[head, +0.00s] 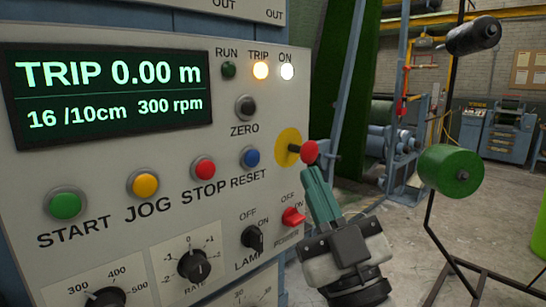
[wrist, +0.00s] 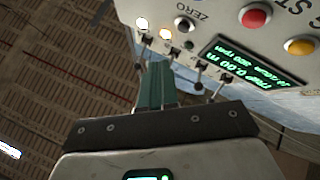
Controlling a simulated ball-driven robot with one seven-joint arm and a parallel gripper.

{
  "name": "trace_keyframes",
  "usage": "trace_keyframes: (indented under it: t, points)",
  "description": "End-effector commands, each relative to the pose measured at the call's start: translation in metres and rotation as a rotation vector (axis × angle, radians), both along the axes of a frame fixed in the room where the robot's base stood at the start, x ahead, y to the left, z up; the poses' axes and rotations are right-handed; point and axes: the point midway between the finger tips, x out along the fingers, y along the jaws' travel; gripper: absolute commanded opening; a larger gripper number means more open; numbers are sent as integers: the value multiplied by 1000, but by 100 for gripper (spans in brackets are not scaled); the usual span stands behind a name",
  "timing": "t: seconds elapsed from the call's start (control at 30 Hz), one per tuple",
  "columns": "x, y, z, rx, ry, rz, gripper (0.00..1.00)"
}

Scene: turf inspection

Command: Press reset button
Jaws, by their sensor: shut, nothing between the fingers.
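The blue RESET button (head: 250,157) is on the grey control panel (head: 110,170), right of the red STOP button (head: 203,168) and below the black ZERO button (head: 245,106). I cannot make out the blue button in the wrist view. My gripper (head: 314,174) is shut with empty teal fingers, to the right of and slightly lower than the RESET button in the head view, apart from it in the picture. Its fingers also show in the wrist view (wrist: 156,66), pointing up toward the panel. The display (head: 108,90) reads TRIP 0.00 m, and the TRIP lamp (head: 260,70) glows amber.
A red mushroom button (head: 310,151) on a yellow disc (head: 287,147) appears just above my fingertips. The LAMP knob (head: 252,238) and red POWER switch (head: 293,216) are lower on the panel. A green roll (head: 450,171) on a stand is at right.

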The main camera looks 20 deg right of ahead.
Motion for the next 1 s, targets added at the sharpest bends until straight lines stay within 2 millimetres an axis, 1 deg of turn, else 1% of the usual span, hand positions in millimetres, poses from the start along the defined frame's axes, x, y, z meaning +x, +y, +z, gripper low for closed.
trace_keyframes:
  t: [0.3,0.47,0.57,1.0]
  points:
    - [0,0,0,-1,-3,1,0]
    - [6,2,-2,-1,-2,1,0]
    - [15,5,-3,-2,-2,2,0]
    - [68,22,-3,-2,-4,0,0]
